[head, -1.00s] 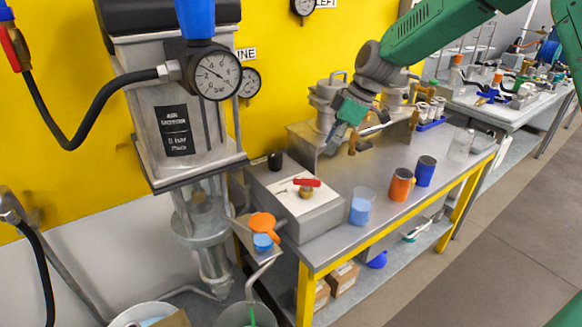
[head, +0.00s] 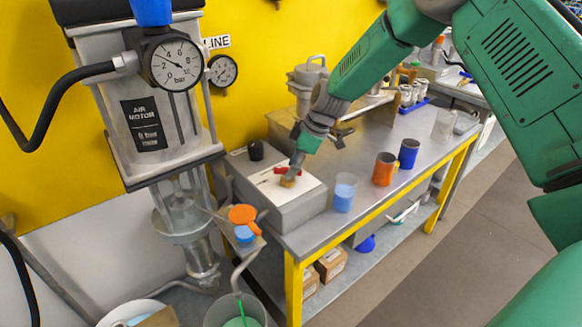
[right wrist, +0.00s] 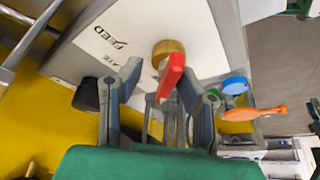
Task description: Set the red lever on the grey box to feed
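The grey box (head: 305,212) stands at the near left end of the bench, with a white plate on top. The red lever (head: 281,170) on it sits beside a brass hub and is partly hidden by my right gripper (head: 297,160). In the right wrist view, the red lever (right wrist: 171,76) extends from the brass hub (right wrist: 168,49) toward my gripper. The word FEED (right wrist: 112,38) is on the plate left of the hub; a second label is partly hidden. My right gripper (right wrist: 158,80) is open, its fingers either side of the lever, which lies closer to the right-hand finger. My left gripper is out of view.
A black knob (head: 256,150) stands at the box's back corner. An orange-handled valve (head: 243,214) and the air motor column (head: 150,120) are close on the left. A clear cup with blue contents (head: 344,192), an orange mug (head: 384,169) and a blue mug (head: 408,153) stand to the right.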

